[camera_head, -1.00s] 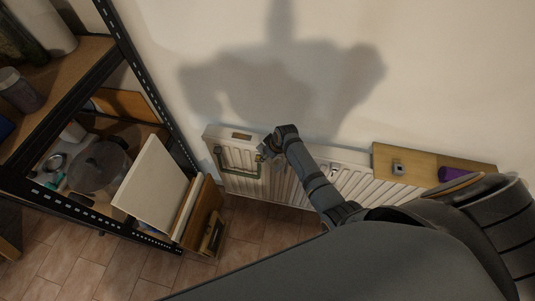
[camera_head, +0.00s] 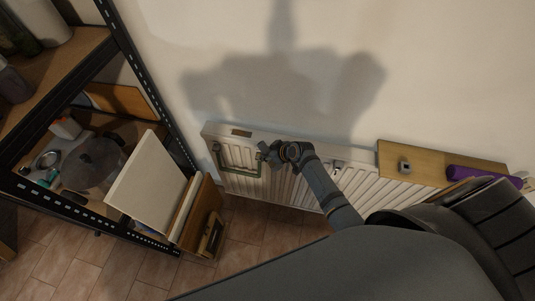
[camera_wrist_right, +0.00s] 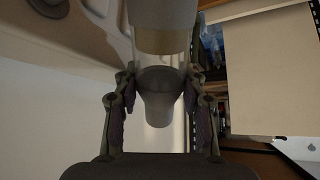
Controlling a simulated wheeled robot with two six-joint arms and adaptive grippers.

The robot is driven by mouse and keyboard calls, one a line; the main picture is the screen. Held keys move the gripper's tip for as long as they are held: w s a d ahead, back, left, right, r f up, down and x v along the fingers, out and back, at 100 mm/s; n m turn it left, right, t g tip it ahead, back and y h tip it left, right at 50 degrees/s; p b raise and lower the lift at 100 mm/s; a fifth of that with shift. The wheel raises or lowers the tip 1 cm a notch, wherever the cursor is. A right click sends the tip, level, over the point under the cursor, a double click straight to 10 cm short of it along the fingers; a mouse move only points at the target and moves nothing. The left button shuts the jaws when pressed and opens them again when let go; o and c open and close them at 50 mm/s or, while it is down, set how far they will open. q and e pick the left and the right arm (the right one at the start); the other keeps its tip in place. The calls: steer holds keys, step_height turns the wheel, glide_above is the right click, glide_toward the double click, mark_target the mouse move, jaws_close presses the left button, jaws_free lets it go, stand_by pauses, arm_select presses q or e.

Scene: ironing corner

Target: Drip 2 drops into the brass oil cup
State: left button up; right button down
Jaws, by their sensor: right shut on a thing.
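My right gripper (camera_head: 267,155) is over the top of the white radiator (camera_head: 220,134). In the right wrist view my right gripper (camera_wrist_right: 160,88) is shut on a dropper (camera_wrist_right: 161,82) with a dark grey tapered bulb between the fingers. A brownish band and a wider grey part of it show at the top of that view. In the head view the dropper is too small to make out. I cannot pick out a brass oil cup for certain in either view. My left gripper is not in view.
A wooden board (camera_head: 435,162) on the radiator's right end carries a small grey metal block (camera_head: 404,166) and a purple roll (camera_head: 480,175). A dark metal shelf (camera_head: 141,72) and leaning panels (camera_head: 146,186) stand left.

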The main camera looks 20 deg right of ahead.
mark_target(263, 144)
steer(key=shift+r+p, duration=3.3)
steer(key=shift+r, duration=0.35)
steer(key=shift+f, duration=0.1)
steer(key=shift+f+b, duration=0.25)
steer(key=shift+b, duration=0.3)
steer(key=t+b, duration=0.1)
steer(key=b, duration=0.1)
steer(key=shift+f+y+b, duration=0.1)
steer(key=shift+y+b, duration=0.2)
steer(key=t+y+b, duration=0.1)
steer(key=t+b, duration=0.1)
steer(key=b, duration=0.5)
steer(key=shift+t, duration=0.4)
steer(key=t+y+b, duration=0.2)
steer(key=t+b, duration=0.2)
steer(key=b, duration=1.5)
steer(key=shift+b, duration=0.4)
steer(key=shift+t+y+b, duration=0.3)
steer(key=shift+b, duration=0.45)
steer(key=shift+r+b, duration=0.3)
steer(key=shift+b, duration=0.1)
